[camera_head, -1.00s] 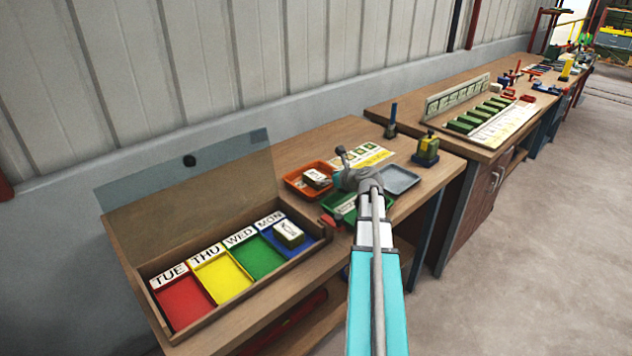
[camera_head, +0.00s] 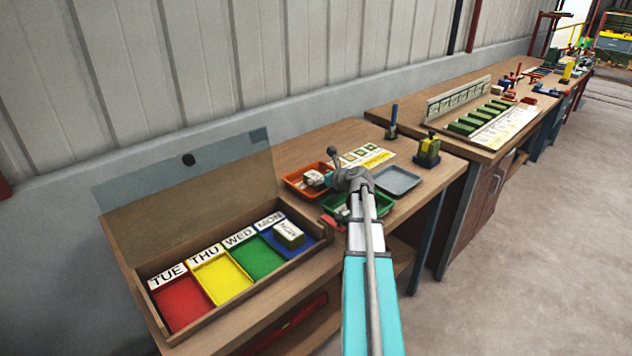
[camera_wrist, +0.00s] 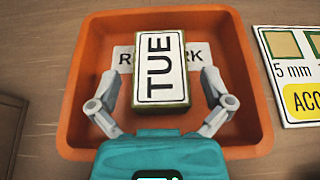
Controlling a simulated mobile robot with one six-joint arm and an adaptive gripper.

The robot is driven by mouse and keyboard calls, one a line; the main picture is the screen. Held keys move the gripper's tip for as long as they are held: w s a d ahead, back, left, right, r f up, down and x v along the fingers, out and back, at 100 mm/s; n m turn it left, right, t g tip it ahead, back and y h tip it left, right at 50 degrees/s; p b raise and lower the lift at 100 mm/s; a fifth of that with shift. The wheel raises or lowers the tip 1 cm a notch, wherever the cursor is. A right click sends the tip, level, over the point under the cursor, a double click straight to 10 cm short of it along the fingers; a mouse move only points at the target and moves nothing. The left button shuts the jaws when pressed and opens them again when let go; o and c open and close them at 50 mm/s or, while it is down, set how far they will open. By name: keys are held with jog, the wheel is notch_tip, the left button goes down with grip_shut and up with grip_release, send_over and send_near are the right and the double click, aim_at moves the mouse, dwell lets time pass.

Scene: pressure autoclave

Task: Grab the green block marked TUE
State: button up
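The block marked TUE (camera_wrist: 160,66) lies in the orange tray (camera_wrist: 75,75). It has a white lettered top face and a narrow green edge. In the wrist view my gripper (camera_wrist: 161,92) is open, with one finger left and one right of the block's near part. Gaps show between both fingers and the block. I cannot tell how far the fingertips are above the tray floor. In the head view the block (camera_head: 314,179) is partly visible in the orange tray (camera_head: 292,184), beside my gripper, whose fingers are hard to make out.
A partly covered label lies under the block. A green tray (camera_head: 331,203) and a grey tray (camera_head: 398,180) stand close by. A wooden box (camera_head: 145,262) has TUE, THU, WED and MON compartments; a block (camera_head: 288,235) sits in the blue MON one. A yellow-marked card (camera_head: 372,158) lies behind.

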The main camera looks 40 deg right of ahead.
jog(key=c, duration=1)
jog(key=shift+r, duration=0.2)
notch_tip(320, 180, up, 2)
jog(key=shift+r+p, duration=0.1)
jog(key=shift+p, duration=1.15)
jog(key=s+a+r+p, duration=0.5)
jog(key=a+r+p, duration=0.2)
jog(key=s+a+r+p, duration=0.3)
jog(key=a, duration=0.1)
jog(key=shift+s+r, duration=0.25)
jog(key=shift+s, duration=0.1)
